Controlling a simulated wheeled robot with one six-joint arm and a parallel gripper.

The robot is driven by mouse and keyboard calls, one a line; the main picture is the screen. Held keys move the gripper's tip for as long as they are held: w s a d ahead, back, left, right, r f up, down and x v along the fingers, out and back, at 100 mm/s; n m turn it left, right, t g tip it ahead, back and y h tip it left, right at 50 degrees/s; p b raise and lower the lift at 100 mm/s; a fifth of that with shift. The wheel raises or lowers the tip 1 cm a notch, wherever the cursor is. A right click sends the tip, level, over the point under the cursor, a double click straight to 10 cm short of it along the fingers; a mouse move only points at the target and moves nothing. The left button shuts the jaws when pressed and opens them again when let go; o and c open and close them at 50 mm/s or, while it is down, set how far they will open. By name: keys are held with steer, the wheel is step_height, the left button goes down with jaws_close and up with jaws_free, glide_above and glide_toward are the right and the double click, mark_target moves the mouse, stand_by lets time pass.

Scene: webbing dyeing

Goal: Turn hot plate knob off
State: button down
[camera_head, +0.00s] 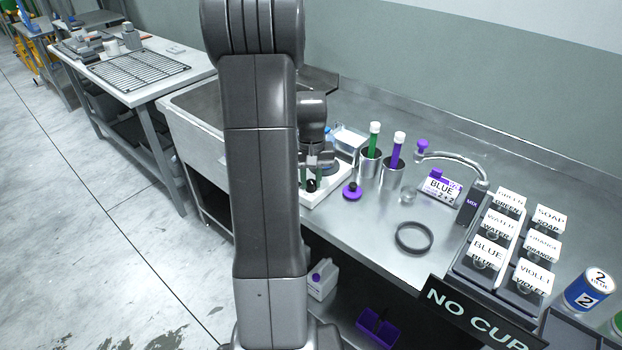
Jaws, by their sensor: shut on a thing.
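The hot plate (331,190) is a white, low unit on the steel counter, partly hidden behind my arm. A small black knob (311,186) shows at its near side. My gripper (311,178) points down over the hot plate, with its fingers around the knob. It is shut on the knob. My large grey arm link hides the left part of the hot plate. The knob's setting is too small to read.
Metal cups holding a green-filled tube (373,141) and a purple-filled tube (396,152) stand right of the hot plate. A purple stopper (352,192) lies close by. A dark ring (413,238), a curved faucet (456,159) and several labelled containers are farther right.

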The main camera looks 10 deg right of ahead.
mark_target(311, 181)
steer(key=c, duration=1.2)
jaws_free()
steer(key=shift+r, duration=0.15)
step_height(311, 181, up, 14)
steer(key=shift+f, duration=0.2)
steer(key=shift+f, duration=0.1)
step_height(311, 181, down, 14)
steer(key=shift+r, duration=0.15)
